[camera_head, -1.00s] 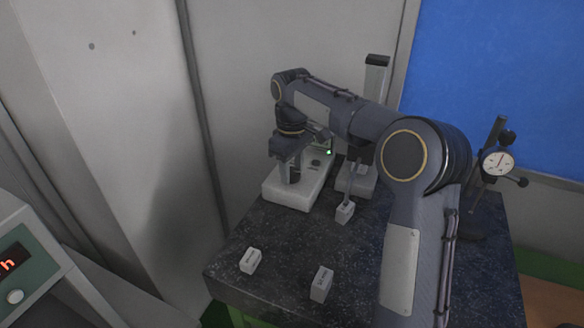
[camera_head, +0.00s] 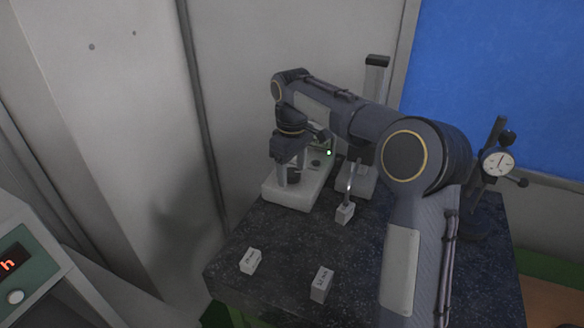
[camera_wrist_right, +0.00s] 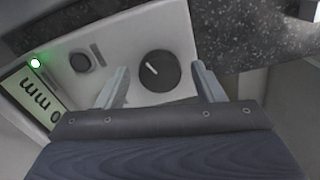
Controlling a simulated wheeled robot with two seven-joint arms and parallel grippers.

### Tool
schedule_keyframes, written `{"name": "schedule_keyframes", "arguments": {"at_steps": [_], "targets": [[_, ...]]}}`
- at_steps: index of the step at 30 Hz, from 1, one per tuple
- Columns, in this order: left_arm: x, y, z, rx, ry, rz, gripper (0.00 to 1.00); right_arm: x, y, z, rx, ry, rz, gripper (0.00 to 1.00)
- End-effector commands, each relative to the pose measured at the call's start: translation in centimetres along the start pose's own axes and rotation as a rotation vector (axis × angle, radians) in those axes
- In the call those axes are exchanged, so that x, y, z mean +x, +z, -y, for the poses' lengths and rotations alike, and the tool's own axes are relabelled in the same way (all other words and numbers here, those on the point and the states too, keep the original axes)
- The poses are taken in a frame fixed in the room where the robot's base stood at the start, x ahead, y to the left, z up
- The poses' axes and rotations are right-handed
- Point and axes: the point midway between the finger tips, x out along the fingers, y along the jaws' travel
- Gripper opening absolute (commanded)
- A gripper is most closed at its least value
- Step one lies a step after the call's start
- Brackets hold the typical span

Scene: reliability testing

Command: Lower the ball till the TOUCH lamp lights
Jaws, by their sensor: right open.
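My right gripper (camera_head: 289,173) is over the white instrument base (camera_head: 283,194). In the right wrist view my right gripper (camera_wrist_right: 160,88) is open, with a finger on either side of a round black knob (camera_wrist_right: 158,71) that bears a white line. I cannot tell whether the fingers touch it. A small lamp (camera_head: 328,153) glows green; it also shows in the wrist view (camera_wrist_right: 35,63), beside a display (camera_wrist_right: 32,101) reading in mm. A thin rod (camera_head: 349,186) comes down to a small white block (camera_head: 344,214). The ball is not clear. My left gripper is not in view.
Two labelled white blocks (camera_head: 250,261) (camera_head: 321,284) lie on the dark stone table (camera_head: 285,248). A dial gauge (camera_head: 498,162) on a stand is at the right. A column (camera_head: 376,76) rises behind my arm. A console (camera_head: 20,262) is at the left.

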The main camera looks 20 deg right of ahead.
Motion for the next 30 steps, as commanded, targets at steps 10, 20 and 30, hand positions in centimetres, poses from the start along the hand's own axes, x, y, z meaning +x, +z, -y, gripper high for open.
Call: {"name": "schedule_keyframes", "arguments": {"at_steps": [10, 20, 30], "targets": [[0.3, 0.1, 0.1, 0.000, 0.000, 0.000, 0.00, -4.1, -0.1, 0.0, 0.001, 0.002, -0.004, 0.62], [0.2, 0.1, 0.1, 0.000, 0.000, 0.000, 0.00, -7.7, 0.0, 0.0, 0.000, 0.001, -0.001, 0.62], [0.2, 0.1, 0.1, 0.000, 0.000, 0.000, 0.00, -7.8, 0.0, 0.0, 0.000, 0.000, 0.000, 0.62]]}}
